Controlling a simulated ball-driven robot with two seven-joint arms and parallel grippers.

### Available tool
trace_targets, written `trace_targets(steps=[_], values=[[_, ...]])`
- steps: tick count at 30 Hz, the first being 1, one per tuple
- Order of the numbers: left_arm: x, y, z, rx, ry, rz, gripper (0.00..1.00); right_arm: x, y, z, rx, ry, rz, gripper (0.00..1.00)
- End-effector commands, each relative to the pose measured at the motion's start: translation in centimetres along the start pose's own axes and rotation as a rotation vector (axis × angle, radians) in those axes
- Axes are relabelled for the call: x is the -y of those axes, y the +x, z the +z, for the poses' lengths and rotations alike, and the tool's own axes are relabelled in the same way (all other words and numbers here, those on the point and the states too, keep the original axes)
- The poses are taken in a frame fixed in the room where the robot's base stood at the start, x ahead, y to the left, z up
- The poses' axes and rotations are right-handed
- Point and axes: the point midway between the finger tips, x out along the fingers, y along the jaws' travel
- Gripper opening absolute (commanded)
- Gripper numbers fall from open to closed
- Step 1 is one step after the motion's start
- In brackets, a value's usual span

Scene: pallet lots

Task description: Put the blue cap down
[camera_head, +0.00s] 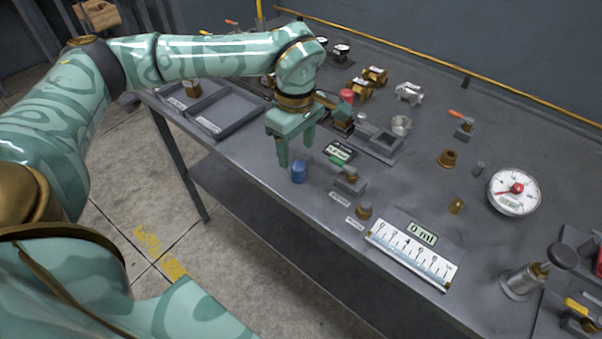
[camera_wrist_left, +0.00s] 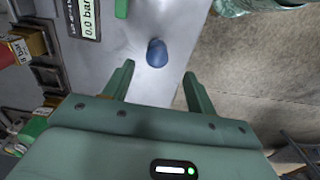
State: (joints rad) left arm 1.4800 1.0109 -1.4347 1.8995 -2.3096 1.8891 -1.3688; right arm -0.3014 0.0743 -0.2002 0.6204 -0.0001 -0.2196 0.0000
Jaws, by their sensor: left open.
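The blue cap (camera_head: 299,172) stands on the grey table near its front edge. It also shows in the left wrist view (camera_wrist_left: 157,53), just beyond the fingertips, on the table close to the edge. My left gripper (camera_head: 297,150) is open and empty, its fingers pointing down above and just behind the cap. In the left wrist view the two fingers (camera_wrist_left: 156,72) are apart, with the cap lying ahead of the gap between them and not held. My right gripper is not in view.
A divided grey tray (camera_head: 222,118) is at the left. A round gauge (camera_head: 514,191) and a scale plate (camera_head: 412,248) are farther right. The table's front edge is close.

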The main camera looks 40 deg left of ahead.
Motion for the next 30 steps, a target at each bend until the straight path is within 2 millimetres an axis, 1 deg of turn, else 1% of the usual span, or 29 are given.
trace_targets(steps=[1,8,11,16,18,24,26,27,29,30], values=[[0.0,1.1,0.0,0.0,0.001,-0.002,0.57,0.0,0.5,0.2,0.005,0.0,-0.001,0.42],[-0.1,2.5,0.0,0.001,0.0,0.001,0.57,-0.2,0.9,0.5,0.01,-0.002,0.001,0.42],[-0.3,3.9,0.1,0.001,-0.001,-0.002,0.57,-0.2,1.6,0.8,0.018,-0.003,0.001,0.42],[-0.5,6.8,0.1,0.001,0.0,-0.002,0.57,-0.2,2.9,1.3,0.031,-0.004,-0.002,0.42],[-0.5,7.3,0.1,0.0,0.0,0.0,0.57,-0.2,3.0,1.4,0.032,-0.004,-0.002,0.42],[-0.5,7.1,0.1,0.0,0.0,0.003,0.57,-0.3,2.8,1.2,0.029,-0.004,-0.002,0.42],[-0.5,7.1,0.1,0.0,-0.001,0.003,0.41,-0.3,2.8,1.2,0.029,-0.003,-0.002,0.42],[-0.5,7.1,0.1,0.0,-0.001,0.003,0.29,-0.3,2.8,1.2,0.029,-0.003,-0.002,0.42],[-0.5,7.1,0.1,0.0,-0.001,0.003,0.13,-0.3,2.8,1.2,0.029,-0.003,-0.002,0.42],[-0.5,7.1,0.1,0.0,-0.001,0.003,0.09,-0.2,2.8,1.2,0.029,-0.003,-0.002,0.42]])
